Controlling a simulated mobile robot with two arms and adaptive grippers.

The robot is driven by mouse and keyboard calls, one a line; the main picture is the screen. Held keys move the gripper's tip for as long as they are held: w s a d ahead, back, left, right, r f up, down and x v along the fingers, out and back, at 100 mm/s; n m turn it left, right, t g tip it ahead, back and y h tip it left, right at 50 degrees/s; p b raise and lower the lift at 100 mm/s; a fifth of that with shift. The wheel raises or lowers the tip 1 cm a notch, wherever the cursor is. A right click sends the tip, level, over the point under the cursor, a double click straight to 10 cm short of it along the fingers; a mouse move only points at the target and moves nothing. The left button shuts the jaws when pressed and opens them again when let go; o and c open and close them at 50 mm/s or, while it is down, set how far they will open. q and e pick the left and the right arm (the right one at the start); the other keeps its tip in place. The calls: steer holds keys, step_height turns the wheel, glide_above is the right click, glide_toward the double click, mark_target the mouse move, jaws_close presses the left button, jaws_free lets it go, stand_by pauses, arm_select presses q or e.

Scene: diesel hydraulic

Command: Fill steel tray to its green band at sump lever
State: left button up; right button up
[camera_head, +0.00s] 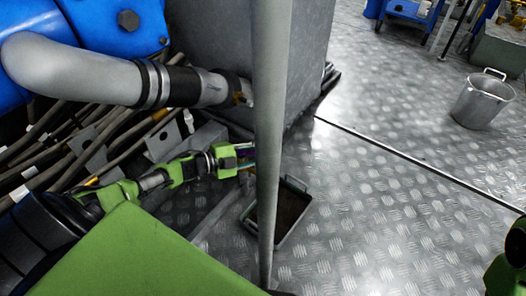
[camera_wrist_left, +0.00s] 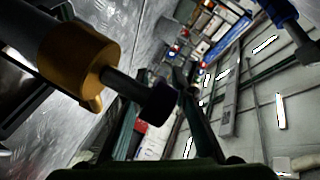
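A dark grey tray (camera_head: 302,216) stands on the metal floor, partly hidden behind a grey pole. Its inside looks dark brown; I cannot make out a green band or a fill level. My left gripper (camera_head: 246,157) is just left of the pole, above and left of the tray. In the left wrist view a lever (camera_wrist_left: 155,99) with a dark knob sticks out from a brass-coloured collar. The fingers of my left gripper (camera_wrist_left: 158,108) are apart, with the knob between or in front of them; contact is unclear.
The vertical pole (camera_head: 272,110) crosses the view beside the tray. A thick grey hose (camera_head: 80,75) and several cables (camera_head: 60,150) crowd the left. A steel pot (camera_head: 483,99) stands at the right on the tread-plate floor. The floor right of the tray is clear.

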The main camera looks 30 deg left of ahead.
arm_select(q)
steer(key=shift+s+a, duration=0.15)
steer(key=v, duration=1.1)
steer(key=shift+s+r, duration=0.2)
steer(key=shift+s, duration=0.1)
steer(key=shift+a, duration=0.1)
